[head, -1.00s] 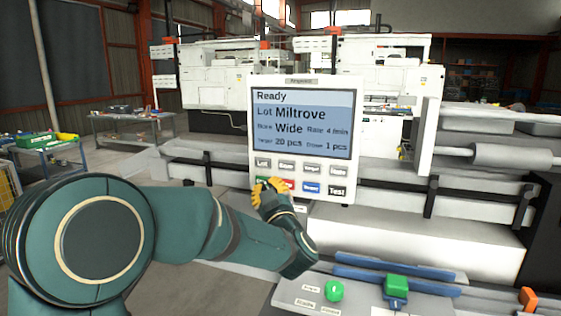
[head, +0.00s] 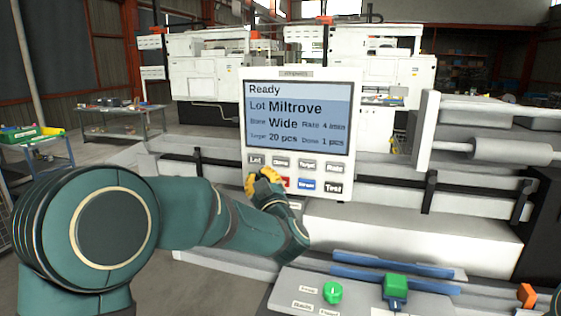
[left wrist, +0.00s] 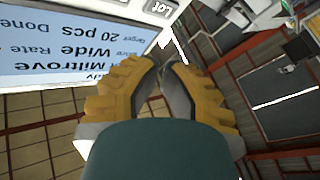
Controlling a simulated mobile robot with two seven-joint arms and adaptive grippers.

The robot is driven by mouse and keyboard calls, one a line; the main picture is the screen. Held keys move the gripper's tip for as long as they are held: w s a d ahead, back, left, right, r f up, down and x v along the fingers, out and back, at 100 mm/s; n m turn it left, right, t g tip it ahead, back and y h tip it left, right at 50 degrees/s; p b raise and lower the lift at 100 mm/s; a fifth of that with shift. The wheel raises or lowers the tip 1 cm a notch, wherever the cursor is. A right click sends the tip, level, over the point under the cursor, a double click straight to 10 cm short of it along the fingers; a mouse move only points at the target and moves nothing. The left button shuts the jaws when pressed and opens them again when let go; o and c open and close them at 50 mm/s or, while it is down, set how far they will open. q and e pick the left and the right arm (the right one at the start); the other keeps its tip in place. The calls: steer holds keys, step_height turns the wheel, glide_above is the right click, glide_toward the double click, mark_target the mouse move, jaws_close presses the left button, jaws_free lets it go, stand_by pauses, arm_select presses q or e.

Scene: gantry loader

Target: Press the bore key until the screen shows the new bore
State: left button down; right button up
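The white control panel (head: 350,120) faces me in the head view. Its screen (head: 298,118) reads Ready, Lot Miltrove, Bore Wide, Target 20 pcs. The grey bore key (head: 281,162) is in the upper key row, right of the Lot key (head: 255,160). My left gripper (head: 265,176) has yellow fingers just below these two keys and covers part of the lower row. I cannot tell whether it touches the panel. In the left wrist view, its fingertips (left wrist: 163,63) are close together with nothing held. The Lot key also shows there (left wrist: 157,7). My right gripper is out of view.
The lower row shows a partly hidden red key (head: 286,183), a blue key (head: 307,185) and the black Test key (head: 333,187). Below stands a ledge with a green knob (head: 332,292) and a green block (head: 396,286). White machines stand behind.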

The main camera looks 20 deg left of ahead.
mark_target(281, 162)
arm_select(q)
steer(key=shift+w+d+p, duration=0.15)
steer(key=shift+w+p, duration=1)
steer(key=shift+w, duration=2.5)
steer(key=shift+w, duration=0.15)
steer(key=shift+w, duration=0.3)
steer(key=shift+w, duration=0.3)
steer(key=shift+s+b, duration=0.1)
steer(key=shift+b, duration=0.2)
steer(key=shift+s+b, duration=0.3)
steer(key=shift+s, duration=0.35)
